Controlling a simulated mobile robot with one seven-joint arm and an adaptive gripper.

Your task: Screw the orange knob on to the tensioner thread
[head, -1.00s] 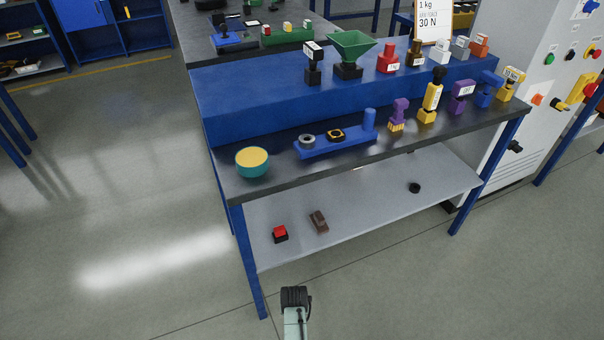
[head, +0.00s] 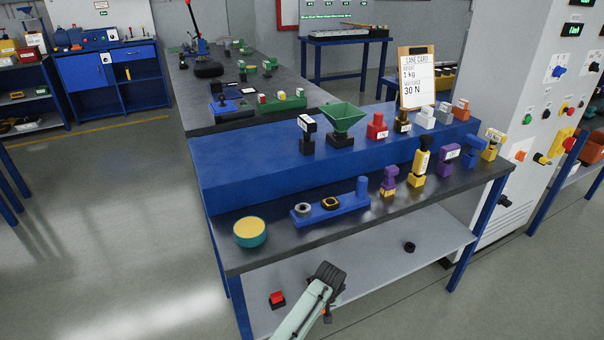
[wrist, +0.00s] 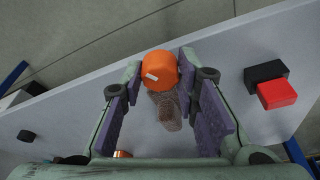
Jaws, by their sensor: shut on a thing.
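The orange knob (wrist: 160,70) is round with a small pale mark. My gripper (wrist: 160,75) is shut on it, one purple-padded finger on each side. In the head view a bit of the orange knob (head: 325,312) shows beside my pale green arm, low at the front of the bench. The fingers are mostly hidden there. I cannot pick out the tensioner thread in these frames.
The dark bench top (head: 290,240) above carries a teal bowl (head: 250,232), a blue fixture (head: 335,208) and several coloured pieces. Floor at left is clear.

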